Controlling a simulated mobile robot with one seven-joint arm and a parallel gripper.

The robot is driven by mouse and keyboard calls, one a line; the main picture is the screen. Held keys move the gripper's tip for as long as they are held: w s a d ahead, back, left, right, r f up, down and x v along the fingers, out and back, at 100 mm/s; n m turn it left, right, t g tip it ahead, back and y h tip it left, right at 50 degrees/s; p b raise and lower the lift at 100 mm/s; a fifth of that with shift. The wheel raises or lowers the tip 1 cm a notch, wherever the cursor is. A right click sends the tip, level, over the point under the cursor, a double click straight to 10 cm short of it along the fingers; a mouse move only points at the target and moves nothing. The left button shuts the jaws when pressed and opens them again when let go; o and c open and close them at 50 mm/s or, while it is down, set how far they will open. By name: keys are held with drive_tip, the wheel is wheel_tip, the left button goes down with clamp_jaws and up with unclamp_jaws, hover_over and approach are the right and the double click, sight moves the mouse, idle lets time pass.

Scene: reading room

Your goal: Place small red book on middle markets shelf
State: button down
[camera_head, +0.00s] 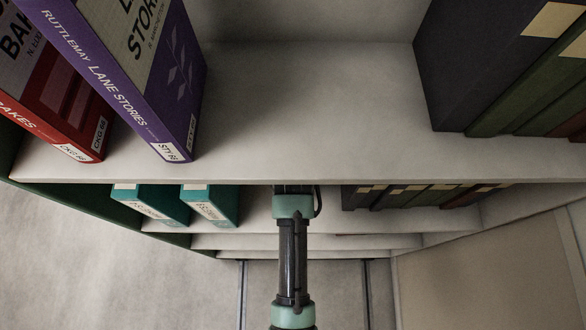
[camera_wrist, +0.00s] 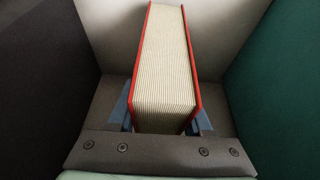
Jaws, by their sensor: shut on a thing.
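The small red book (camera_wrist: 166,62) has red covers and cream page edges that face the wrist camera. My gripper (camera_wrist: 162,118) is shut on it, with one blue-grey finger against each cover. The book stands upright between the fingers, and a pale surface shows behind it. In the head view my arm reaches in under the upper shelf board (camera_head: 310,120), toward the shelf below (camera_head: 255,215). The upper board hides my gripper and the red book there. I cannot tell whether the book touches the shelf.
Teal books (camera_head: 208,203) stand left of my arm on the lower shelf, and dark books (camera_head: 400,195) stand to its right. The wrist view shows a dark surface (camera_wrist: 40,90) at left and a green one (camera_wrist: 285,90) at right. Purple (camera_head: 135,75) and red (camera_head: 60,105) books stand above.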

drive_tip(key=shift+f, duration=0.4)
drive_tip(key=shift+c, duration=1.6)
unclamp_jaws()
drive_tip(key=shift+r, duration=0.1)
drive_tip(key=shift+r, duration=0.65)
drive_tip(key=shift+s+r+b, duration=0.2)
drive_tip(key=shift+r+b, duration=0.1)
drive_tip(key=shift+b, duration=0.05)
drive_tip(key=s+b, duration=0.2)
drive_tip(key=s, duration=1)
